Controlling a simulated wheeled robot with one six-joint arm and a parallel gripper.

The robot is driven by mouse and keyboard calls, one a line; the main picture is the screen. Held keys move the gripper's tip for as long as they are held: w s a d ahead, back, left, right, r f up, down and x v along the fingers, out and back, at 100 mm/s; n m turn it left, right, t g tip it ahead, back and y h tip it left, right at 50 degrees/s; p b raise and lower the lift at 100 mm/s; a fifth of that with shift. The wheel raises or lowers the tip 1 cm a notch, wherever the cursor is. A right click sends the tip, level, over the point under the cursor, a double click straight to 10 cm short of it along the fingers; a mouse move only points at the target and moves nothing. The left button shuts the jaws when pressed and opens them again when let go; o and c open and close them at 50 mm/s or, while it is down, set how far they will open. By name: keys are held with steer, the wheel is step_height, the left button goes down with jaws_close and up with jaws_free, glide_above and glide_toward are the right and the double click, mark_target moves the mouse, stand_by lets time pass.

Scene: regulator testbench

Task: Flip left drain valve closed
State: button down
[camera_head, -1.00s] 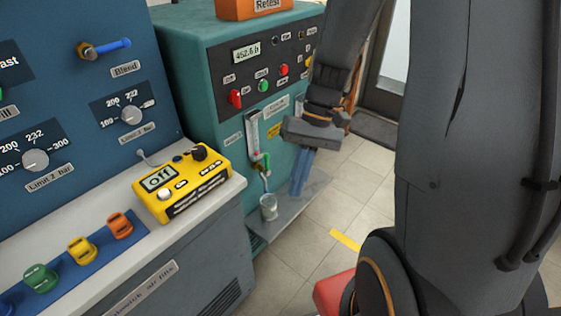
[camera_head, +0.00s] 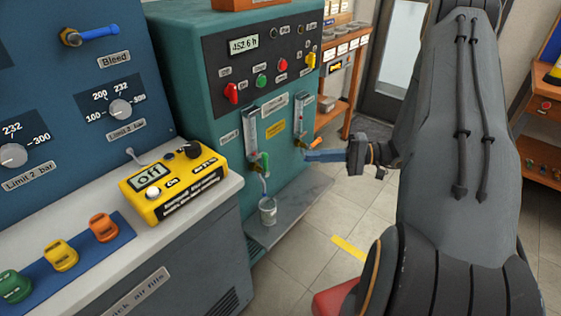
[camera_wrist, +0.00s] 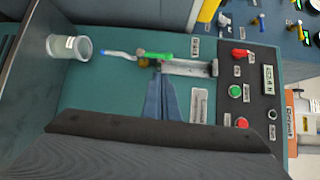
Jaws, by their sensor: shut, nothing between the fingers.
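The left drain valve has a green handle (camera_head: 265,161) on the teal cabinet's front, below a sight gauge. In the wrist view the green handle (camera_wrist: 158,56) lies in line with the gauge and the bluish-white spout or stream (camera_wrist: 115,54). A small cup (camera_head: 267,212) stands under it; it also shows in the wrist view (camera_wrist: 70,47). My gripper (camera_head: 308,156) is shut and empty, its blue fingers pointing left, to the right of the green handle. In the wrist view the fingertips (camera_wrist: 159,80) appear just below the handle; I cannot tell whether they touch.
A second valve with an orange handle (camera_head: 326,144) sits right of the green one, close to my fingers. A grey ledge (camera_head: 290,215) juts out below. A yellow box (camera_head: 180,182) stands on the bench at left. The floor right of the cabinet is open.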

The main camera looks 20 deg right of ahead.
steer(key=d, duration=0.1)
steer(key=t, duration=0.1)
steer(key=d+f, duration=0.1)
steer(key=shift+w+d+t, duration=0.3)
steer(key=shift+w, duration=0.1)
steer(key=p, duration=0.2)
glide_toward(265, 164)
steer(key=w+a, duration=0.4)
steer(key=shift+w+r, duration=0.25)
